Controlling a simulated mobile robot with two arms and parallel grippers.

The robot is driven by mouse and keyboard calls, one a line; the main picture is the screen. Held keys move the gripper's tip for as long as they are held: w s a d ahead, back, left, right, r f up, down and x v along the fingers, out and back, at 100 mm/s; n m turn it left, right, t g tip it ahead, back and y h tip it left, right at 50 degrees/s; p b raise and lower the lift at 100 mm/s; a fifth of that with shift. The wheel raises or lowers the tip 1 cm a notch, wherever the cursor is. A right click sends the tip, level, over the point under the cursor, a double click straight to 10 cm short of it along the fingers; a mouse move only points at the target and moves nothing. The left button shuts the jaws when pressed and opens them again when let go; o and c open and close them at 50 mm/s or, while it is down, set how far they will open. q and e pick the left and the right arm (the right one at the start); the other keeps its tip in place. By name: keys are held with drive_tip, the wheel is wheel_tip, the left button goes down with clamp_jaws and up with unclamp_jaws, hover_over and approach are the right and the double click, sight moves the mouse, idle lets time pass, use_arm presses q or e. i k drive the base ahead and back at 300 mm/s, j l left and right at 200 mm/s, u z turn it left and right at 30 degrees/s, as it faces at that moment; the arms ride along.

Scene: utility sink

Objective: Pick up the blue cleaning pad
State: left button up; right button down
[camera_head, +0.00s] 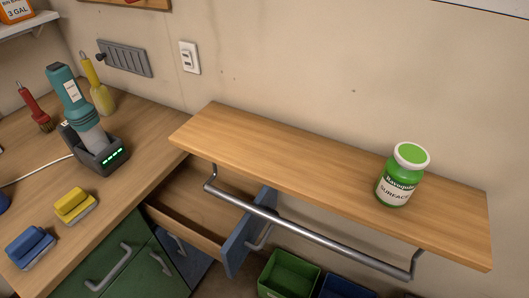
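The blue cleaning pad (29,247) lies on the wooden counter (148,118) at the lower left, near the counter's front edge. It has a blue top with a paler layer underneath. A similar yellow pad (75,205) lies just behind and to the right of it, apart from it. Neither of my grippers shows in the head view.
A teal tool stands in a dark dock (105,155) on the counter. A wooden shelf (290,165) with a metal bar holds a green jar (401,176). An open drawer (185,215) is below.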

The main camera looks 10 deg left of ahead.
sight(26, 250)
drive_tip(key=j+u, duration=0.15)
drive_tip(key=u, duration=1.65)
